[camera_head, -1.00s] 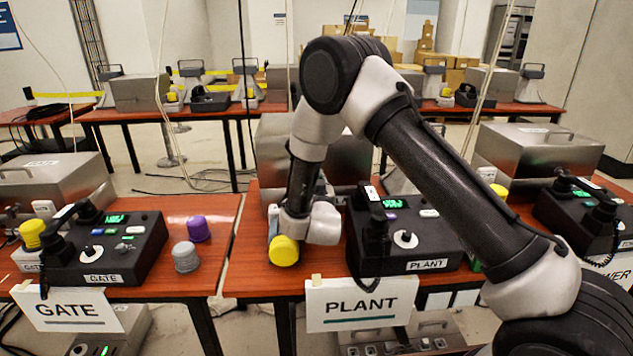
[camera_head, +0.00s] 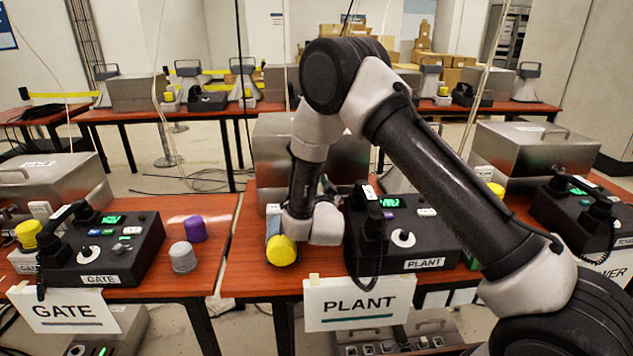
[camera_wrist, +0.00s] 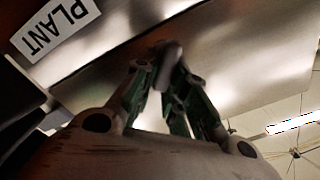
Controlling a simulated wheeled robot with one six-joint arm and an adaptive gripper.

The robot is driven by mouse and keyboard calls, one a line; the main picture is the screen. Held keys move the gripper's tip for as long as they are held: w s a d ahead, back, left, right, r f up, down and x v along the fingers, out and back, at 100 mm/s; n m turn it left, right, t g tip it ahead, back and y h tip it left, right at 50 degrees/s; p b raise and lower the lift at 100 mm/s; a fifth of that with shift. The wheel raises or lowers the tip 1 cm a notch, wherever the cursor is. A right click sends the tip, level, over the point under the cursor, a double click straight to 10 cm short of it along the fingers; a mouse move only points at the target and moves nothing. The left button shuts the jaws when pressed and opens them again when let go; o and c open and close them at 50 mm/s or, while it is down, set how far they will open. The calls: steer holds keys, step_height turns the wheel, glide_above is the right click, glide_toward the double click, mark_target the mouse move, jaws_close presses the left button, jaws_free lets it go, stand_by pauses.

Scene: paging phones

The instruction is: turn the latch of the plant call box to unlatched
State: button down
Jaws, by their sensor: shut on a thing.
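The plant call box appears to be the steel box (camera_head: 273,150) behind my arm in the head view; my arm hides much of its front. In the wrist view, its blurred metal surface (camera_wrist: 112,62) fills the upper part, beside a white PLANT label (camera_wrist: 56,27). My gripper (camera_wrist: 168,68) points at this metal. Its fingers come together around a small grey piece (camera_wrist: 171,52), which looks like the latch. The latch's exact angle cannot be told. In the head view, my arm and wrist hide the fingertips.
The black PLANT phone console (camera_head: 405,235) stands right of my wrist. A yellow cap (camera_head: 281,250) is in front of my wrist. A PLANT sign (camera_head: 359,302) hangs at the table's front edge. The GATE console (camera_head: 110,250) is on the left table, with purple (camera_head: 195,228) and grey (camera_head: 183,257) caps.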

steer(key=m, duration=0.4)
steer(key=shift+d+f+m, duration=0.25)
steer(key=shift+f+m, duration=0.05)
steer(key=m, duration=0.4)
steer(key=shift+d+f+m, duration=0.1)
steer(key=shift+f+m, duration=0.2)
steer(key=shift+f, duration=0.1)
steer(key=c, duration=1.4)
jaws_free()
steer(key=shift+c, duration=0.2)
steer(key=s, duration=1.2)
